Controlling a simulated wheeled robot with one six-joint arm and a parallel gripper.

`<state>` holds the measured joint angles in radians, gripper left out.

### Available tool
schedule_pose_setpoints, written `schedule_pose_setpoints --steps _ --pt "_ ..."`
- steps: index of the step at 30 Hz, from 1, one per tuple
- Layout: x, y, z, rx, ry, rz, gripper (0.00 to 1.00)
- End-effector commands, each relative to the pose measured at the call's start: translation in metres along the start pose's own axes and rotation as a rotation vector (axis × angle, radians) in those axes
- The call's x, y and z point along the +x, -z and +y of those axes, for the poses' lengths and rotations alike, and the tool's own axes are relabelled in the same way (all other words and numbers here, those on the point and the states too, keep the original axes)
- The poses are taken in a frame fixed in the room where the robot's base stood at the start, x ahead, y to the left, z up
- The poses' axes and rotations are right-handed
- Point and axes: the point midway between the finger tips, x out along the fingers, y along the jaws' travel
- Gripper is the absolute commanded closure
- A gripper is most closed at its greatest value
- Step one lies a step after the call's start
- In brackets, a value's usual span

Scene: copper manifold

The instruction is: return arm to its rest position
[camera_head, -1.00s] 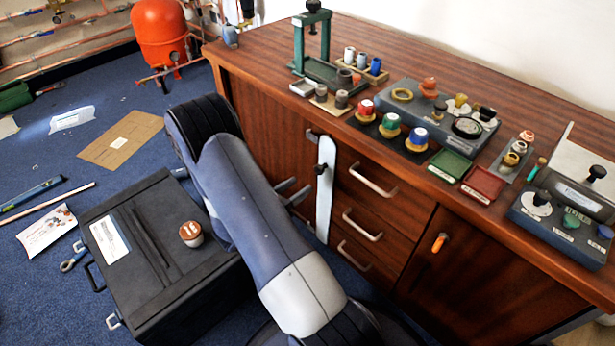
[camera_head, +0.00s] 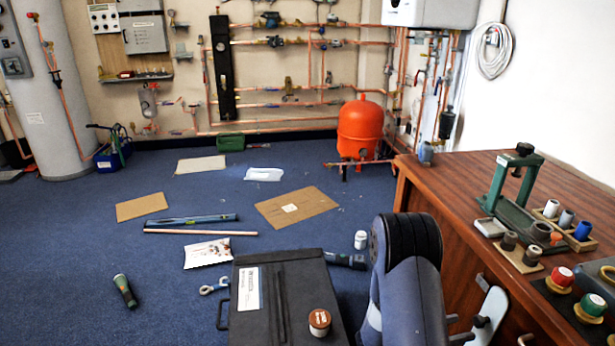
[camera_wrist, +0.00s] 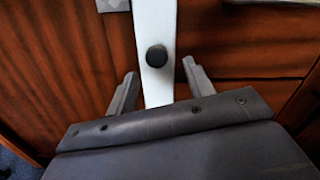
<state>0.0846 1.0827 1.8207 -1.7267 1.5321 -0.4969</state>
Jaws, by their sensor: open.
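My gripper (camera_wrist: 160,70) is open in the wrist view, with its two grey fingers apart and nothing between their tips. It faces the cabinet front, where a white upright strip (camera_wrist: 152,25) with a black knob (camera_wrist: 157,56) shows beyond the fingers. I cannot tell how far off the strip is. In the head view my arm rises at the lower middle right, beside the cabinet, and the gripper fingers (camera_head: 468,331) show only partly near the white strip (camera_head: 491,312).
A black case (camera_head: 270,295) with a brown-lidded jar (camera_head: 319,321) on it stands left of my arm. The wooden cabinet (camera_head: 450,195) with fittings on top stands right. A red tank (camera_head: 360,130), cardboard and tools lie beyond on blue carpet. Open floor is at left.

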Motion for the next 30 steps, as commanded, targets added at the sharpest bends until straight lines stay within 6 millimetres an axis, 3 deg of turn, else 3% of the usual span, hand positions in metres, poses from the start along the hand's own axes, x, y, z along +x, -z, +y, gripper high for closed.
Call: schedule_pose_setpoints --steps 6,13,30 --pt "0.038 0.002 0.000 0.002 0.003 0.000 0.50" --pt "0.064 0.000 0.001 0.001 0.000 -0.001 0.50" --pt "0.062 -0.002 0.008 0.004 0.000 0.001 0.50"
